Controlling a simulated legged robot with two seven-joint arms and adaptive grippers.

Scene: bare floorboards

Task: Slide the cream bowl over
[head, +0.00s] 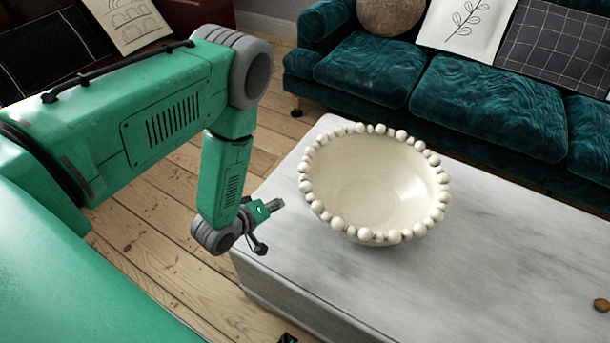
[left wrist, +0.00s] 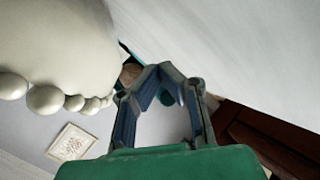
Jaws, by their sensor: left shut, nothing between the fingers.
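The cream bowl (head: 370,190), with round beads along its rim, sits upright on the left part of a pale marble-topped table. My left gripper (head: 270,222) is just left of the bowl, near the table's left edge, with a visible gap to the bowl in the head view. In the left wrist view the bowl's smooth side and beads (left wrist: 60,45) fill the upper left, beside the gripper (left wrist: 165,80). The fingers are shut and hold nothing.
The table top (head: 500,250) is clear right of the bowl, except for a small brown round object (head: 601,305) near the right edge. A teal sofa (head: 470,100) stands behind the table. Bare floorboards (head: 170,250) lie to the left.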

